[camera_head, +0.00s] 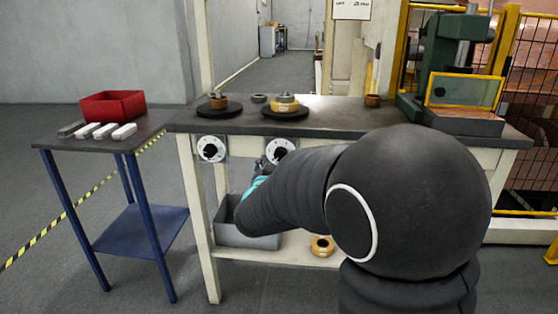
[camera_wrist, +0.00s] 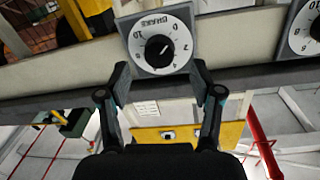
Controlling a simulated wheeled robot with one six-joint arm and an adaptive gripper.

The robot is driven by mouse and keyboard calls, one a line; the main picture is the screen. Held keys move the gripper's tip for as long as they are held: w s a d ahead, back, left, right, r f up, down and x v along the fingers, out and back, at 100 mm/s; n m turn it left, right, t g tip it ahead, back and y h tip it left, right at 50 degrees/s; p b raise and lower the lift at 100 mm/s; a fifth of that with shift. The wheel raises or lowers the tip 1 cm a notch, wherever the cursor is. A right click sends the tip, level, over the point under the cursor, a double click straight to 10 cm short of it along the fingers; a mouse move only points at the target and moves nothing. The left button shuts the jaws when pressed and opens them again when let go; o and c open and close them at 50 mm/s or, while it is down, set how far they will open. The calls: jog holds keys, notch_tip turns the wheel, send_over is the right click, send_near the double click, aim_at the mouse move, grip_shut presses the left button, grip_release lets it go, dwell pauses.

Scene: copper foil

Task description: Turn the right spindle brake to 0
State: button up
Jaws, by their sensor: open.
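The right spindle brake (camera_head: 279,148) is a white dial with a black knob on the bench's front, partly hidden by my arm in the head view. In the wrist view this brake dial (camera_wrist: 141,50) appears upside down, with its numbers around the black knob (camera_wrist: 159,48). The 0 is at the picture's upper right; the knob's exact setting is too small to read surely. My gripper (camera_wrist: 160,76) is open and empty, its fingers either side of the dial's lower part in the picture. No contact with the knob shows. The left brake dial (camera_head: 211,148) is fully visible.
The bench (camera_head: 350,109) bears two black discs with copper-coloured spools and a green machine (camera_head: 455,50) at right. A grey bin (camera_head: 230,236) and a spool (camera_head: 322,245) are on its lower shelf. A side table (camera_head: 77,143) with a red bin (camera_head: 112,105) stands left.

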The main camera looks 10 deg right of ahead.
jog(key=v, duration=0.8)
jog(key=shift+w, duration=0.1)
jog(key=s+a+f+n+g+y, duration=0.1)
jog(key=a+f+n+g+y, duration=0.3)
jog(key=a+f+y, duration=0.4)
jog(key=s+a+f+n+g+y, duration=0.2)
jog(key=s+a+f+g, duration=0.15)
jog(key=s, duration=0.35)
jog(key=s+d+r+g+h, duration=0.1)
jog(key=s+d+r, duration=0.2)
jog(key=s+d, duration=0.5)
jog(key=s+d+r+g+h, duration=0.2)
jog(key=s+d, duration=0.6)
jog(key=s, duration=0.5)
jog(key=shift+d+r, duration=0.3)
jog(key=shift+r, duration=0.15)
